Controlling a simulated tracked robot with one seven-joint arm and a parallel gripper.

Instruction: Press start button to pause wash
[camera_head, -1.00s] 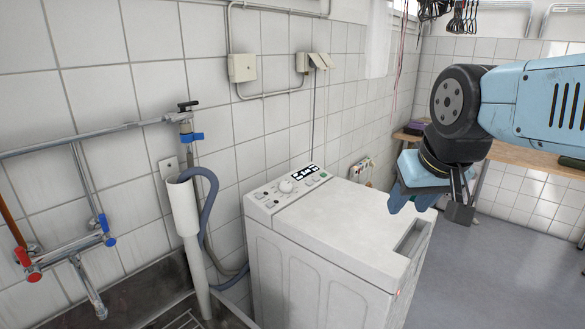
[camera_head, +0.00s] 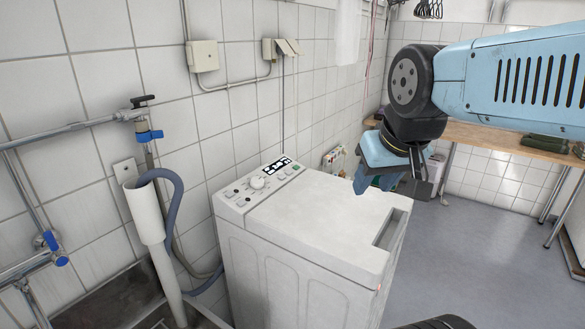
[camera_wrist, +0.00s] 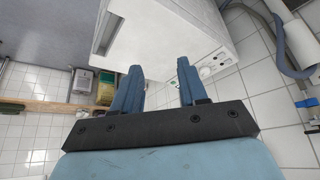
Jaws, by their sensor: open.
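The white top-loading washing machine (camera_head: 310,228) stands against the tiled wall, with its control panel (camera_head: 258,184) along the back edge of its top. The panel has a round knob (camera_head: 258,182), a dark display (camera_head: 277,165) and several small buttons. Which button is start cannot be read. My gripper (camera_head: 372,184) is above the right rear part of the machine's top, apart from the panel, in the head view. In the wrist view my gripper (camera_wrist: 157,78) shows two blue fingers spread with nothing between them. The panel also shows there (camera_wrist: 215,62), to the right of the fingers.
A grey drain hose and white standpipe (camera_head: 144,213) stand left of the machine, above a sink. Pipes with blue valves run along the left wall. A wooden bench (camera_head: 500,138) is at the back right. The floor to the right is open.

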